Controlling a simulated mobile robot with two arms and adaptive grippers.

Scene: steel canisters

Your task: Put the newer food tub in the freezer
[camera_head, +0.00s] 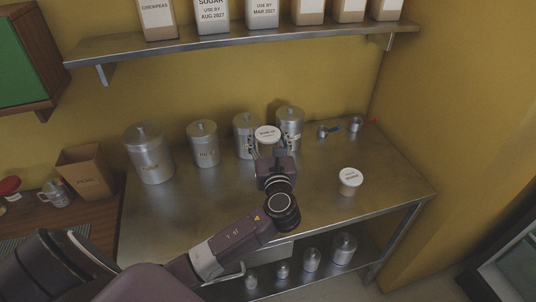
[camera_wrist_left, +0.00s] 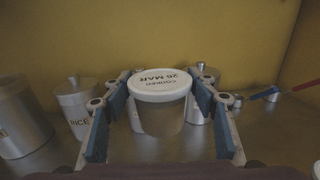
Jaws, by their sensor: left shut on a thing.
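My left gripper (camera_head: 268,147) is shut on a white-lidded food tub (camera_head: 267,133) in front of the steel canisters. In the left wrist view the tub (camera_wrist_left: 160,103) is between the blue finger pads of the gripper (camera_wrist_left: 160,115), and its lid reads "COOKED 26 MAR". A second white-lidded tub (camera_head: 350,181) stands on the steel counter to the right; its label is too small to read. Its edge shows at the lower right of the left wrist view (camera_wrist_left: 317,170). My right gripper is not in view. No freezer can be clearly made out.
Several steel canisters (camera_head: 149,155) line the back of the steel counter (camera_head: 235,215). Small measuring cups (camera_head: 322,131) lie at the back right. A shelf (camera_head: 240,41) with labelled packets hangs above. A dark-framed cabinet or appliance (camera_head: 500,270) shows partly at the lower right.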

